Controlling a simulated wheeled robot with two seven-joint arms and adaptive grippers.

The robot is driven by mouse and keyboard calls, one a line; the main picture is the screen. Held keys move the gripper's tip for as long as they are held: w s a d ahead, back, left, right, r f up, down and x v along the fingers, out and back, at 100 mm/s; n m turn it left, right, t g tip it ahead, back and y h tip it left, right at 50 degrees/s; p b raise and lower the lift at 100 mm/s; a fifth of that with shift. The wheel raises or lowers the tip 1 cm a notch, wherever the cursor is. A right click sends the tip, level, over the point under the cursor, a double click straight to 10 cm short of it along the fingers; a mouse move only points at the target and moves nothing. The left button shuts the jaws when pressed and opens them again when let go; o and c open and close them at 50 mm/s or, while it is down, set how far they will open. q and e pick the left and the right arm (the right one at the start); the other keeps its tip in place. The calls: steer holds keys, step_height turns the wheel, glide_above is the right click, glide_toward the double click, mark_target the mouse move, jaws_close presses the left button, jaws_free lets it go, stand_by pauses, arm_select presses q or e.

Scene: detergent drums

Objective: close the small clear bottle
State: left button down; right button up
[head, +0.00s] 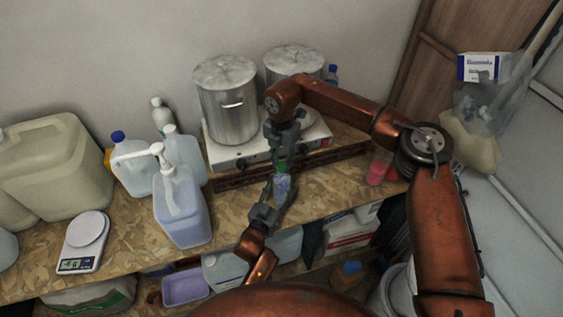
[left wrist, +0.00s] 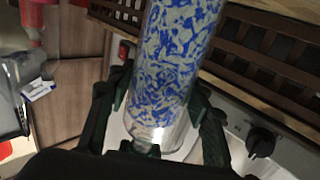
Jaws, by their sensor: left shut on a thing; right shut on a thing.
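The small clear bottle (head: 283,188) holds blue-and-white speckled contents and stands out in front of the hotplate, below my right gripper. My left gripper (head: 272,206) is shut around its lower part. In the left wrist view the bottle (left wrist: 176,62) fills the middle, with the dark fingers of my left gripper (left wrist: 158,125) on either side of its clear end. My right gripper (head: 282,160) points down from above and is shut on a small green cap (head: 281,168) right over the bottle's top. Whether the cap touches the bottle's neck cannot be told.
Two steel pots (head: 226,103) stand on a white hotplate (head: 222,157) behind the grippers. A pump bottle (head: 182,212), other jugs and a scale (head: 82,246) are to the left. A pink cup (head: 376,172) is to the right on the wooden bench.

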steer(key=m, duration=1.8)
steer(key=o, duration=0.7)
steer(key=shift+c, duration=0.2)
